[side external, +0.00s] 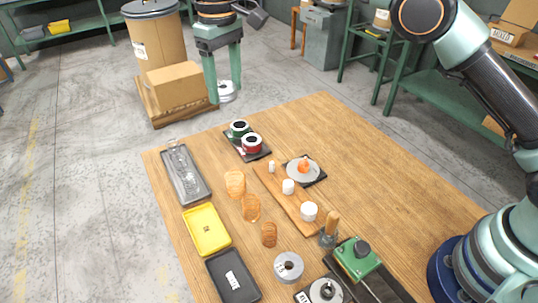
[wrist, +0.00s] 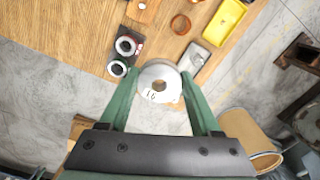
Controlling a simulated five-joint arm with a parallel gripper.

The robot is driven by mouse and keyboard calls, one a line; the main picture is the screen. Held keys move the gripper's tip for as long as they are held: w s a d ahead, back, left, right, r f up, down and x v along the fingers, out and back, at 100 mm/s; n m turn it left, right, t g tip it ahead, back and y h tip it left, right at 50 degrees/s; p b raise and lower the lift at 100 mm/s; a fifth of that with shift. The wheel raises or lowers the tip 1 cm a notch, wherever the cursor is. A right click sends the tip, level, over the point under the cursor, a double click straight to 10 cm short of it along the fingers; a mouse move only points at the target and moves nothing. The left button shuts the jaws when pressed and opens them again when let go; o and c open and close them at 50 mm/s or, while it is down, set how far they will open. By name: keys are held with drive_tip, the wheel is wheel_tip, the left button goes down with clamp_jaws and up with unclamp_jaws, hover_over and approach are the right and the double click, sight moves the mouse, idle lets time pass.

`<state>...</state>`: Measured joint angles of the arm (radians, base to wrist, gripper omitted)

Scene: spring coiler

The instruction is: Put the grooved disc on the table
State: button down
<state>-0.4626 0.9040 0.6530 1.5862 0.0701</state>
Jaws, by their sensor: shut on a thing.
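My gripper (wrist: 160,97) is shut on a pale grey grooved disc (wrist: 170,74) with a central hole and the mark "16". In the side external view my gripper (side external: 227,85) points down at the top, with the grooved disc (side external: 227,94) low between its green fingers. There the disc appears beyond the far edge of the wooden table (side external: 350,130), in the air; its height is hard to tell.
A yellow tray (side external: 206,229), coils, a board with white cylinders (side external: 290,200) and another grey disc (side external: 288,266) lie nearer. The table's far right is bare. Cardboard boxes (side external: 177,86) stand beyond.

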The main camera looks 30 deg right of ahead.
drive_tip(key=shift+w+a+f, duration=0.2)
drive_tip(key=shift+a+f, duration=0.1)
drive_tip(key=shift+a, duration=0.15)
drive_tip(key=shift+w+a+f, duration=0.2)
drive_tip(key=shift+a+f, duration=0.1)
drive_tip(key=shift+a, duration=0.15)
drive_tip(key=shift+a+f, duration=0.15)
drive_tip(key=shift+f, duration=0.2)
wheel_tip(320, 180, down, 19)
drive_tip(key=shift+f, duration=0.2)
drive_tip(key=shift+f, duration=0.1)
drive_tip(key=shift+c, duration=0.5)
unclamp_jaws()
drive_tip(key=shift+f, duration=0.1)
